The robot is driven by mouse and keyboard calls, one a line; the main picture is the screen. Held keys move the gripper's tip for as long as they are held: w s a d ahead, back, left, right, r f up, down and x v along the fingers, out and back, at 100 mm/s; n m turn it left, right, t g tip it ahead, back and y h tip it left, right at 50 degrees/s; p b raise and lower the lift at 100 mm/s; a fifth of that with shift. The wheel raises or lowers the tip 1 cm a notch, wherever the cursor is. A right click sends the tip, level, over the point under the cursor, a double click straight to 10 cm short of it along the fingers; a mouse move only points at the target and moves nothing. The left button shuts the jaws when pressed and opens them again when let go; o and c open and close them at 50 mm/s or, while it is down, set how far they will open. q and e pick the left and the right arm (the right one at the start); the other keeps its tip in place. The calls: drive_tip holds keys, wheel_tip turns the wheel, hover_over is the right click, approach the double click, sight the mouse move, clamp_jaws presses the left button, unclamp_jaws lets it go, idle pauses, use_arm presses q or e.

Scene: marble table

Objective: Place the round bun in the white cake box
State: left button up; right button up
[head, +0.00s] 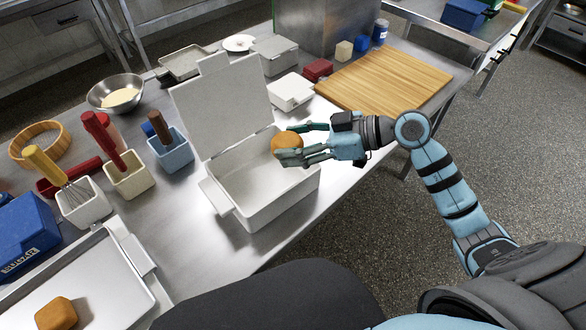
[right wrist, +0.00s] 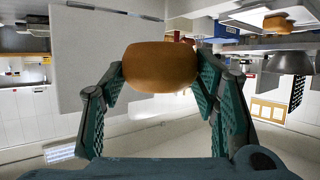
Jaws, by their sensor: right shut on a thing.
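The round bun (head: 287,143) is golden brown and held between the fingers of my right gripper (head: 293,143). The gripper is shut on it, above the right part of the open white cake box (head: 248,213). The box's lid (head: 222,105) stands up at the back. In the right wrist view the bun (right wrist: 160,67) sits between the two fingers, with the pale lid (right wrist: 90,60) behind it. Another brown bun (head: 56,314) lies on the metal tray at the bottom left. My left gripper is not in view.
A metal tray (head: 100,270) lies at the front left. Utensil holders, including a blue one (head: 172,158), stand left of the box. A wooden board (head: 385,82) and a white lidded container (head: 291,92) lie behind it. The table's front edge runs just before the box.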

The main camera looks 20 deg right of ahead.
wheel_tip(320, 180, down, 6)
drive_tip(key=b, duration=0.2)
drive_tip(key=shift+f, duration=0.25)
drive_tip(key=shift+s, duration=0.1)
drive_tip(key=shift+f, duration=0.35)
drive_tip(key=shift+f, duration=0.2)
drive_tip(key=o, duration=1.2)
drive_tip(key=shift+c, duration=0.2)
drive_tip(key=shift+r, duration=0.1)
